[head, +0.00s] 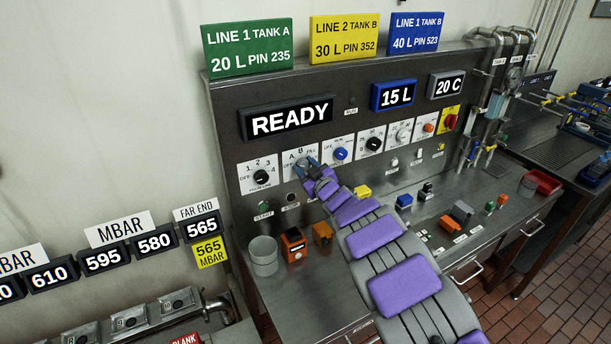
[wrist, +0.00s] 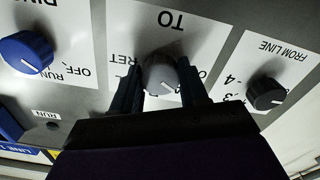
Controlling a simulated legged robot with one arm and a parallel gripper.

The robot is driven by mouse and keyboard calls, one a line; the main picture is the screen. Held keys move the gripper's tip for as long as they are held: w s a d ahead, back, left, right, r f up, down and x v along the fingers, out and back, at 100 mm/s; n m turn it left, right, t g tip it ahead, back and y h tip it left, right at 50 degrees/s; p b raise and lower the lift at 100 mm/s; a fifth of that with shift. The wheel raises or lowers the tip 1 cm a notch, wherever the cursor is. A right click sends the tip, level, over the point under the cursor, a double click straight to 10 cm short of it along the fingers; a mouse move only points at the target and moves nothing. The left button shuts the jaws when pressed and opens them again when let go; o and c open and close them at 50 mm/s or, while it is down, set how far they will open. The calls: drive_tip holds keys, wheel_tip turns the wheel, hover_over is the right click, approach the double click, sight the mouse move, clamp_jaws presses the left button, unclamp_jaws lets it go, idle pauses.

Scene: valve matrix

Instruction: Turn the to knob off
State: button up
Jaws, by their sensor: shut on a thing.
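The TO knob is a grey round knob (wrist: 160,72) on a white plate marked "TO" (wrist: 175,20), which appears upside down in the wrist view. A short white line on the knob slants to the lower right in that view. My gripper (wrist: 160,88) has one dark finger on each side of the knob and is shut on it. The fingers hide part of the plate's markings; "RET" shows at left. In the head view my gripper (head: 310,167) is at the TO plate (head: 300,154), whose knob is partly covered.
The black FROM LINE knob (head: 261,177) is close at left in the head view. The blue knob (head: 341,153) is close at right. More knobs, buttons and a READY display (head: 290,118) share the panel. A grey cup (head: 264,255) and an orange box (head: 293,243) stand on the bench.

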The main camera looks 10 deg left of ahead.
drive_tip(key=n+b, duration=0.1)
drive_tip(key=n, duration=0.1)
drive_tip(key=n+b, duration=0.1)
drive_tip(key=b, duration=0.1)
drive_tip(key=n+b, duration=0.2)
drive_tip(key=shift+f+n, duration=0.3)
drive_tip(key=shift+a, duration=0.1)
drive_tip(key=o, duration=1.1)
drive_tip(key=shift+s+r, duration=0.1)
drive_tip(key=shift+r, duration=0.05)
drive_tip(key=shift+c, duration=0.2)
drive_tip(key=shift+r, duration=0.1)
drive_tip(key=shift+s+d, duration=0.4)
drive_tip(key=shift+s, duration=0.1)
drive_tip(key=p+v, duration=0.2)
drive_tip(key=v, duration=1.4)
